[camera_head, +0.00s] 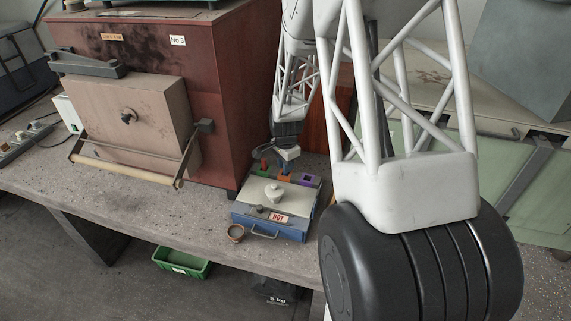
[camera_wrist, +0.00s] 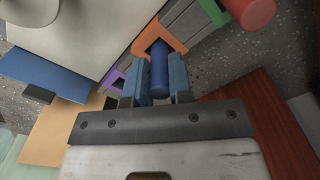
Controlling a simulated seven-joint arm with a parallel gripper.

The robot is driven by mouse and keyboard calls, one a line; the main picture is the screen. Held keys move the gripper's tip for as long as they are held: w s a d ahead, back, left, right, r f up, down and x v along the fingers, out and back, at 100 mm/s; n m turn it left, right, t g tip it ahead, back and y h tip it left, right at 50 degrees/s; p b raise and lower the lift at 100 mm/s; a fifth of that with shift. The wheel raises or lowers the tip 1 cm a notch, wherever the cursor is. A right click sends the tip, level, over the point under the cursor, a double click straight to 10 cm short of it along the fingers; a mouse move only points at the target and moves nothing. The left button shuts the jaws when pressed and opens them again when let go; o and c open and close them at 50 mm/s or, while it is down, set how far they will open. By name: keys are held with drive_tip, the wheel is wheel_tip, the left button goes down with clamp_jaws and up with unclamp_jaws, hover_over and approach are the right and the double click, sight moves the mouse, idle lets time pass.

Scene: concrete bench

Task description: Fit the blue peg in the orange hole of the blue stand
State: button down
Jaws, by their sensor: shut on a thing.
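The blue peg (camera_wrist: 159,72) is held between the two fingers of my gripper (camera_wrist: 160,88) in the wrist view. Its far end overlaps the orange hole frame (camera_wrist: 149,36); I cannot tell whether it is inside the hole. In the head view, my gripper (camera_head: 287,157) is above the orange frame (camera_head: 285,177), with a bit of blue peg (camera_head: 286,169) between. The stand's body looks grey in the wrist view (camera_wrist: 185,22). It also has a green frame (camera_head: 256,169) with a red peg (camera_head: 264,164) and a purple frame (camera_head: 307,180).
A blue-sided box (camera_head: 270,230) with a HOT label and pale lidded top stands in front of the frames. A red furnace cabinet (camera_head: 215,75) rises at left.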

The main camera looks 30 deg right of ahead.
drive_tip(key=shift+f, duration=0.55)
drive_tip(key=c, duration=0.9)
unclamp_jaws()
drive_tip(key=shift+c, duration=0.2)
drive_tip(key=shift+r, duration=3.9)
